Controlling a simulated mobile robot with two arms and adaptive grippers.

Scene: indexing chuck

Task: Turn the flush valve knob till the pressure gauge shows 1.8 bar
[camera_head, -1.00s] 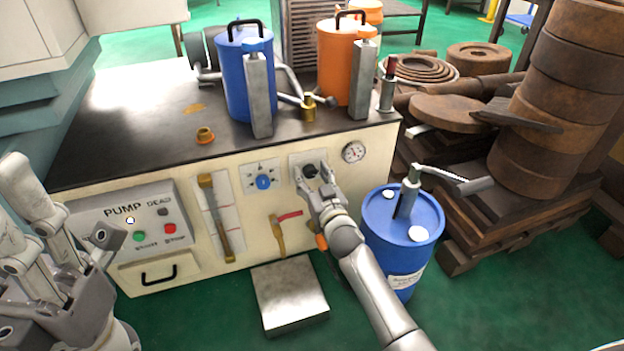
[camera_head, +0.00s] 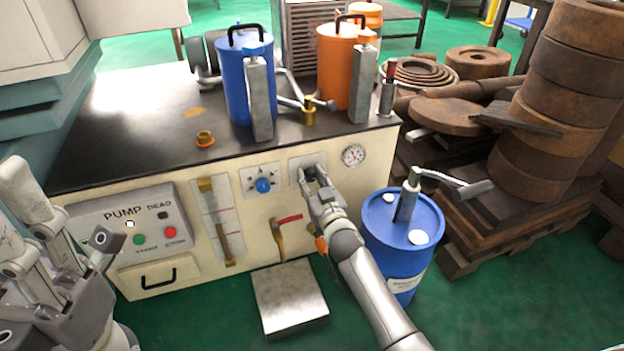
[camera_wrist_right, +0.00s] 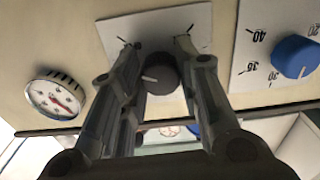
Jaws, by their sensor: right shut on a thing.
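A black round knob with a pale pointer line (camera_wrist_right: 160,75) sits on a white plate on the cream machine front, left of the pressure gauge (camera_head: 353,155). The gauge also shows in the right wrist view (camera_wrist_right: 55,97), with a white dial and a red needle; its figures are too small to read surely. My right gripper (camera_head: 311,175) is at the knob, and its fingers stand on either side of it, shut on it. In the head view the fingers hide most of the knob. My left gripper (camera_head: 98,250) hangs at the lower left, away from the machine; its jaws are unclear.
A blue knob with a numbered scale (camera_head: 263,185) is left of the black one. A red-handled valve (camera_head: 285,219) is below. A blue drum with a hand pump (camera_head: 385,243) stands close to the right of my right arm. A metal block (camera_head: 289,296) lies on the floor.

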